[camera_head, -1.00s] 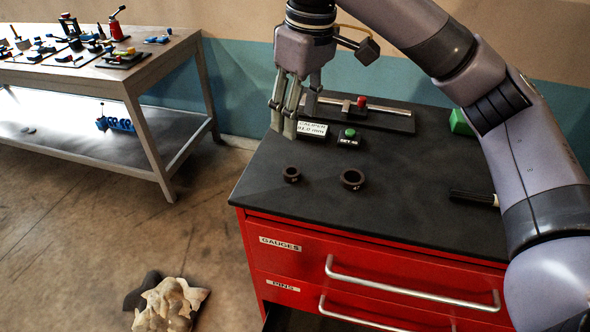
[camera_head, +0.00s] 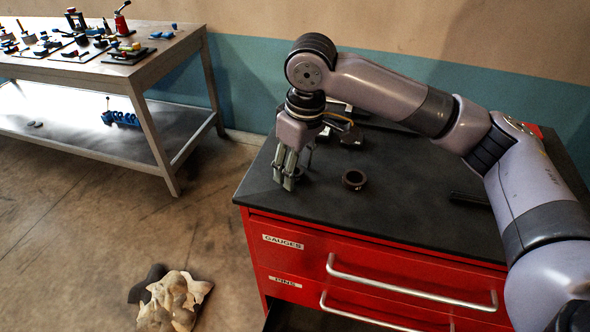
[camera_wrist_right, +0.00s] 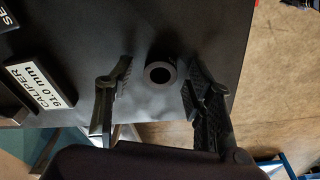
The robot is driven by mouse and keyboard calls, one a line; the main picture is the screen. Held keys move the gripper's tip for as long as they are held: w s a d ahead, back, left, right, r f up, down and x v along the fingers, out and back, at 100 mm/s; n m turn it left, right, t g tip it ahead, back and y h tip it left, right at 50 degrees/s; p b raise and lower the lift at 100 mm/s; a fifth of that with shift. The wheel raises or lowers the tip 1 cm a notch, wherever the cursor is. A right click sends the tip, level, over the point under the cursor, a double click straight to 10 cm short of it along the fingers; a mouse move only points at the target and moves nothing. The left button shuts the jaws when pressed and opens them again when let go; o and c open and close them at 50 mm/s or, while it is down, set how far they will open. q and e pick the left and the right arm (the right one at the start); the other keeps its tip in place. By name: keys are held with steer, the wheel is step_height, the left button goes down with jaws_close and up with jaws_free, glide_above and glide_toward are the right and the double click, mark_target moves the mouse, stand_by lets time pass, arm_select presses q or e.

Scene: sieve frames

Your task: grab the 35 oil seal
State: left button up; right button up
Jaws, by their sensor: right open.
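A small dark ring, an oil seal (camera_wrist_right: 160,73), lies flat between the fingers of my right gripper (camera_head: 286,180) in the right wrist view, with a gap on either side. In the head view the gripper points down at the left of the black cabinet top and hides this ring. My right gripper is open and empty. Size marks on the rings cannot be read now. My left gripper is not in view.
A caliper display reading 91.0 mm (camera_wrist_right: 41,86) stands on the red cabinet (camera_head: 380,265) top near the gripper. A black marker-like bar (camera_head: 470,199) lies farther right. A workbench (camera_head: 150,65) with tools stands at the left. A crumpled cloth (camera_head: 175,300) lies on the floor.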

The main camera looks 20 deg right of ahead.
steer(key=c, duration=1)
steer(key=shift+r, duration=0.1)
steer(key=shift+c, duration=0.2)
